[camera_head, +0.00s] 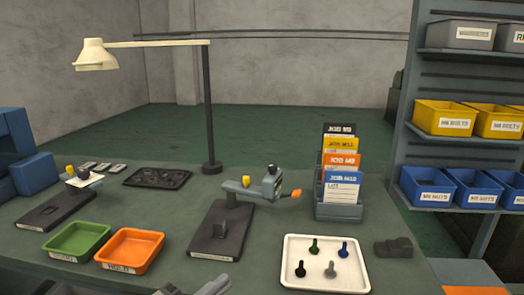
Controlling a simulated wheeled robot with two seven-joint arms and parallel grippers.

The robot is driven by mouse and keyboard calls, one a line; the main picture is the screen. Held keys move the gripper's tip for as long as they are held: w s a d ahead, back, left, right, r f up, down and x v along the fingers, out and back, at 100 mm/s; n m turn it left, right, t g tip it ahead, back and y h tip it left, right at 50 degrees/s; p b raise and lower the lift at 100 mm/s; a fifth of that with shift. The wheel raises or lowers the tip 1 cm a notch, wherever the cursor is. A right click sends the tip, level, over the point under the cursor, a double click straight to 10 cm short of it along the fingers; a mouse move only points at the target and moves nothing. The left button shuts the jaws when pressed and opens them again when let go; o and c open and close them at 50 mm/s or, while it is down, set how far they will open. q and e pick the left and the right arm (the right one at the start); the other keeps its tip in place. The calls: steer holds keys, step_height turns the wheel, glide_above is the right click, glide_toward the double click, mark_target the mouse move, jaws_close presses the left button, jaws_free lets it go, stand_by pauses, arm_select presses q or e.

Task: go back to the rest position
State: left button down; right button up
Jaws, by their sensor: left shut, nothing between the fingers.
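My left gripper (208,286) shows only in part at the bottom edge of the head view, in front of the table's near side. It is shut and holds nothing. It is below the orange bin (130,262) and left of the white tray (325,276), apart from both. My right gripper is out of view.
The white tray holds several bolts. A green bin (78,254) stands beside the orange one. Two dark gauge fixtures (222,215) (52,211), a lamp post (209,110) and a card rack (339,211) stand on the table. A bin shelf (466,93) is at right.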

arm_select(q)
steer(key=s+a+f+n+g+y, duration=0.1)
steer(key=s+a+f+n+y, duration=0.1)
steer(key=s+f+n, duration=0.3)
steer(key=s+a+f+n+g+y, duration=0.1)
steer(key=s+f+n+y, duration=0.4)
steer(key=f, duration=0.5)
steer(key=s+a+f+n+g+y, duration=0.2)
steer(key=s+a+f+n+y, duration=0.1)
steer(key=f+n, duration=0.5)
steer(key=s+a+n, duration=0.1)
steer(key=s, duration=0.1)
steer(key=shift+s+y, duration=0.3)
steer(key=shift+s, duration=0.05)
